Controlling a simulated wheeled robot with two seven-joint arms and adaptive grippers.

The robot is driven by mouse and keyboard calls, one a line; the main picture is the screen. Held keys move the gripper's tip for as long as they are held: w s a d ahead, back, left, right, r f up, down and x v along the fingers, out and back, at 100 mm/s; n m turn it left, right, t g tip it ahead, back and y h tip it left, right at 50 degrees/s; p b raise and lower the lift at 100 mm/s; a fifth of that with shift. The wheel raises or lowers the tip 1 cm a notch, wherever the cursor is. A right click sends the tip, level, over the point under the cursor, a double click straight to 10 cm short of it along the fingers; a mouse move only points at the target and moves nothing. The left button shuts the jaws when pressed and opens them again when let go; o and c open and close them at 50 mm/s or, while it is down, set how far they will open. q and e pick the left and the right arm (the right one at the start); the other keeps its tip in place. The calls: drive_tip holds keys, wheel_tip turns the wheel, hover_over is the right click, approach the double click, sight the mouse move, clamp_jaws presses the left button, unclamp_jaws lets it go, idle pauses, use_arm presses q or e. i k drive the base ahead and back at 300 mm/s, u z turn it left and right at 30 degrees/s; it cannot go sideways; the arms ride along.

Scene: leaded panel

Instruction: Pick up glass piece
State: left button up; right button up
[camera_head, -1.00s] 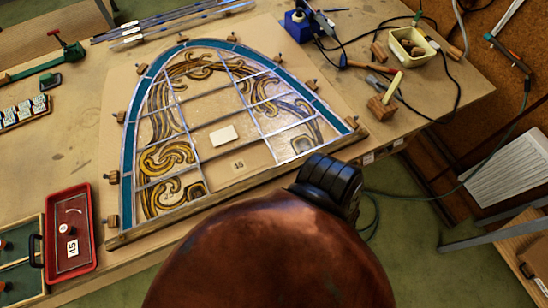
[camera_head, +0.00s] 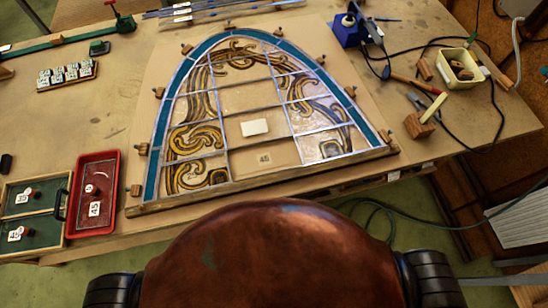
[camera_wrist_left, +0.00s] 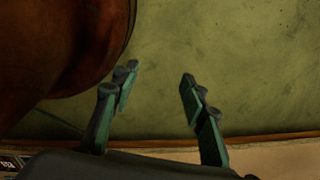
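A red tray (camera_head: 115,180) lies at the table's left front. The arched leaded panel (camera_head: 164,112) lies on the table's middle, with a bare section at the bottom holding another 45 tag (camera_head: 264,158). My left gripper (camera_wrist_left: 158,82) shows in the left wrist view, open and empty, over green floor, apart from the tray. My right gripper is not in view.
Green-lined cases (camera_head: 62,207) with red-knobbed, numbered pieces stand left of the tray. Wooden blocks (camera_head: 142,149) ring the panel. A yellow bin (camera_head: 459,68), cords and tools crowd the right. The table between the number tiles (camera_head: 67,73) and red tray is clear.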

sight(42, 231)
drive_tip(key=u, duration=2.35)
